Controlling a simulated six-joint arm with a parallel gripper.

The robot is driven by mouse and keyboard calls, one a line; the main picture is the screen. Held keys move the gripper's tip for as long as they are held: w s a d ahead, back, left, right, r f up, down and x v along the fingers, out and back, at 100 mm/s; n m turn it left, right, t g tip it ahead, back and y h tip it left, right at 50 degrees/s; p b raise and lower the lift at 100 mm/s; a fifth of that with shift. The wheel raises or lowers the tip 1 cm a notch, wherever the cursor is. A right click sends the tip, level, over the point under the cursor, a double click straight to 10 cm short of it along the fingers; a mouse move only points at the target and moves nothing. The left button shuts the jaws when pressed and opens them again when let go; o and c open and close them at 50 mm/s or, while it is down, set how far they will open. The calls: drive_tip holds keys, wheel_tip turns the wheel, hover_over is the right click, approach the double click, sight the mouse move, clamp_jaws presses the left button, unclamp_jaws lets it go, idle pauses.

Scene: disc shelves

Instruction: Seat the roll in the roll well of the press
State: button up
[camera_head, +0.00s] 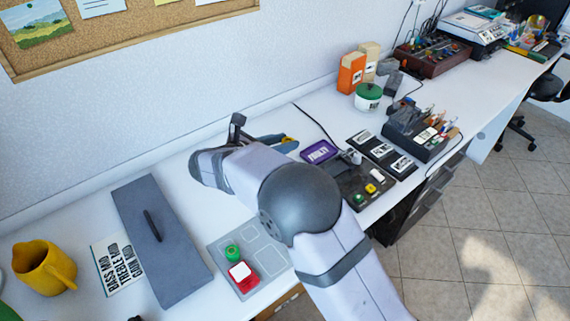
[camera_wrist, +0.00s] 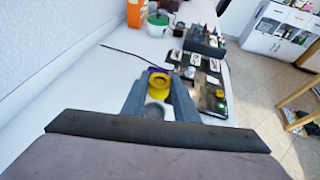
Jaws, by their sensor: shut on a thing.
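The roll, a yellow ring-shaped piece (camera_wrist: 158,81), sits between the tips of my gripper's two fingers (camera_wrist: 157,88) in the wrist view. My gripper is shut on the roll above the white table. A dark unit with coloured blocks (camera_head: 348,190) lies to the right of the gripper and may be the press. It also shows in the wrist view (camera_wrist: 205,105). I cannot make out the roll well.
A grey tray (camera_head: 216,251) with a green round piece (camera_head: 232,252) and a red block (camera_head: 243,274) lies in front. A purple labelled box (camera_head: 319,151) is close to the gripper. A black organiser (camera_head: 425,150) stands farther right. A grey lidded panel (camera_head: 165,250) lies left.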

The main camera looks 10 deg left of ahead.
drive_tip(key=shift+f, duration=3.8)
